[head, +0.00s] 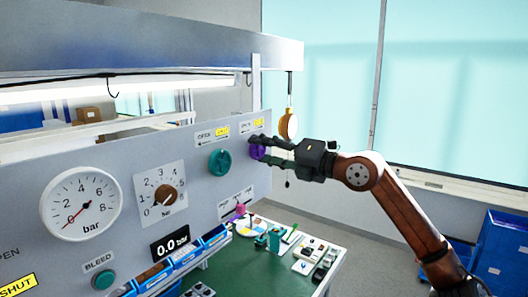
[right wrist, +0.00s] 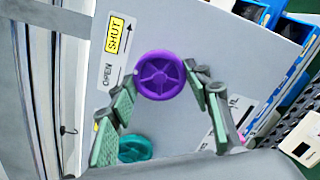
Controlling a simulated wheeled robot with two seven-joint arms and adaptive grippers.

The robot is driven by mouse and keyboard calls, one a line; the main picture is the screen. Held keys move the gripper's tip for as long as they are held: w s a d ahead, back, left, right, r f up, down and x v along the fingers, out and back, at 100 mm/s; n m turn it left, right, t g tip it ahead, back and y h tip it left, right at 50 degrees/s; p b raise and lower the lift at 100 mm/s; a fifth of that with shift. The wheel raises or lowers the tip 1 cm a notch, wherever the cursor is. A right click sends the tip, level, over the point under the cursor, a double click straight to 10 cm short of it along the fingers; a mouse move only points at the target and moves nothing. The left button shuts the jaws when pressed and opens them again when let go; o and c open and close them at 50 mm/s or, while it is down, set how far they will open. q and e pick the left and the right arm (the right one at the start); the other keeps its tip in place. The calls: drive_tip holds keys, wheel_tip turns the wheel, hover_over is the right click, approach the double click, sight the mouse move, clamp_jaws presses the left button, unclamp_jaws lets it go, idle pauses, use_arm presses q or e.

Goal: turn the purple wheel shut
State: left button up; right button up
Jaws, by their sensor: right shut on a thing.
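The purple wheel (head: 257,152) is mounted at the right end of the grey panel (head: 110,160). In the right wrist view the wheel (right wrist: 160,76) is a spoked disc facing the camera. A label with OPEN, a yellow SHUT (right wrist: 115,36) and an arrow is beside it. My right gripper (head: 263,149) reaches in from the right and is shut on the wheel. In the right wrist view its green-padded fingers (right wrist: 159,73) lie on opposite sides of the rim. My left gripper is not in view.
A teal wheel (head: 220,162) sits left of the purple one. Further left are a small dial knob (head: 166,195) and a round gauge (head: 80,204). A cluttered green table (head: 230,264) stands below.

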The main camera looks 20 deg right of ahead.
idle(0.3)
drive_tip(key=o, duration=1.2)
drive_tip(key=shift+c, duration=0.2)
drive_tip(key=v, duration=1.2)
